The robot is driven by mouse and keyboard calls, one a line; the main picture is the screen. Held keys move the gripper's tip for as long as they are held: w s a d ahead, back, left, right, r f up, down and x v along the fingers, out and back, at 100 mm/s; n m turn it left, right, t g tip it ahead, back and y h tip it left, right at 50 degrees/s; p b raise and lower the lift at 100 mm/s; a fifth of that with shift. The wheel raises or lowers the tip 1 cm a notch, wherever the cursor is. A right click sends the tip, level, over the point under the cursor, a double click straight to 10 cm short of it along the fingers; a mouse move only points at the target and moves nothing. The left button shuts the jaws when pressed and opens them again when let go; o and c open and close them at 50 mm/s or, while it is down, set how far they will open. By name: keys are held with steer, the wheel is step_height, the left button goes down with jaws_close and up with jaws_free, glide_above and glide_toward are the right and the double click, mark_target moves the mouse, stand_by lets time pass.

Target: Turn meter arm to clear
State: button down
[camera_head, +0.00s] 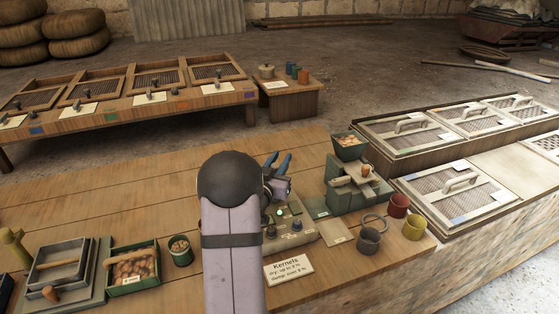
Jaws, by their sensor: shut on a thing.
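A flat grey-green meter unit (291,237) with small knobs and a green light sits on the wooden bench, at the right of my arm. My gripper (275,189) is just above its back left part, mostly behind my own wrist and forearm. It is shut on what seems to be the meter arm, at the unit. The held part and the fingertips are largely hidden, so I cannot tell which way the meter arm points.
A green machine (352,187) with a filled hopper stands right of the meter. A label card (288,268) stands in front. Cups (369,240) are at the right; a green crate (133,268) and small tub (180,251) are at the left. The bench behind is clear.

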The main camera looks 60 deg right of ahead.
steer(key=m+g, duration=0.2)
steer(key=g, duration=0.1)
steer(key=s+m+g, duration=0.1)
steer(key=m+g, duration=0.1)
steer(key=g, duration=0.1)
steer(key=shift+s+r+g+y+p, duration=0.1)
steer(key=shift+g+y+p, duration=0.2)
steer(key=shift+g+p, duration=0.1)
steer(key=shift+s+a+m+g+y+p, duration=0.1)
steer(key=shift+s+m+g+y, duration=0.25)
steer(key=shift+m+g, duration=0.5)
steer(key=shift+s+a+m+g+y+p, duration=0.15)
steer(key=shift+m+g+y, duration=0.45)
steer(key=shift+g, duration=0.4)
steer(key=shift+s+a+m+g+y+p, duration=0.1)
steer(key=shift+s+m+g+y, duration=0.1)
steer(key=shift+m+g+y, duration=0.45)
steer(key=shift+g, duration=0.4)
steer(key=c, duration=1.5)
jaws_free()
steer(key=shift+o, duration=0.2)
steer(key=shift+b+v, duration=0.7)
steer(key=shift+v, duration=2.9)
steer(key=shift+s+a, duration=0.1)
